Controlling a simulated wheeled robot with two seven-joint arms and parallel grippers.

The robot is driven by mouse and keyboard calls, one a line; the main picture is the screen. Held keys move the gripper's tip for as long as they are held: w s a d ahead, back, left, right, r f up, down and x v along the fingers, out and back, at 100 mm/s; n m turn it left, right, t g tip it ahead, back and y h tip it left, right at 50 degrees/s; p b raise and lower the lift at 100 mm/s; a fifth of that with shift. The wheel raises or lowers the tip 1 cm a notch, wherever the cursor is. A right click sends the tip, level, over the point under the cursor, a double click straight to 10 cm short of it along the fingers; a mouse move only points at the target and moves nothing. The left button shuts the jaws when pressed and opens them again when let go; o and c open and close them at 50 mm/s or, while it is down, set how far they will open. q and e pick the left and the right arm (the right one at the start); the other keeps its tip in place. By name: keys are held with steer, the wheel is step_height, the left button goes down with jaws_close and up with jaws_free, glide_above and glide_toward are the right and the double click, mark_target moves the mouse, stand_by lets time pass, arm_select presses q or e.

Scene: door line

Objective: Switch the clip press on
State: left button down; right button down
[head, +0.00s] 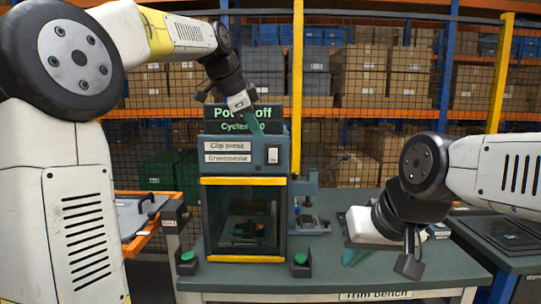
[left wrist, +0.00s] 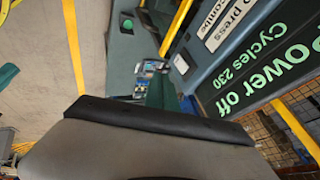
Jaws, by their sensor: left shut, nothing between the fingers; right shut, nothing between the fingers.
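The clip press (head: 243,168) stands on the bench in the middle of the head view. Its display (head: 235,127) reads "Power off" and "Cycles", partly covered by my left gripper. A white rocker switch (head: 272,155) sits on its upper front, right of the "Clip press" label (head: 227,146). My left gripper (head: 245,108) is shut and empty, in front of the display, above and left of the switch. In the left wrist view its teal fingers (left wrist: 161,92) show beside the press front; the display (left wrist: 265,62) reads "Power off, Cycles 230". My right gripper (head: 354,257) is shut and empty, low over the bench's right part.
A green button stands at each side of the press front, left (head: 187,257) and right (head: 300,259). A yellow-edged window (head: 242,181) closes the lower press. A small fixture (head: 312,222) stands right of it. A yellow post (head: 297,70) and mesh fence rise behind.

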mark_target(275, 158)
arm_select(q)
steer(key=shift+f, duration=0.1)
steer(key=w+d+f, duration=0.3)
steer(key=w+f, duration=0.5)
steer(key=shift+w+d+f, duration=0.2)
steer(key=shift+d+f, duration=0.1)
steer(key=shift+w+f, duration=0.15)
steer(key=shift+w, duration=0.05)
stand_by(0.4)
steer(key=shift+r, duration=0.95)
steer(key=shift+w, duration=0.1)
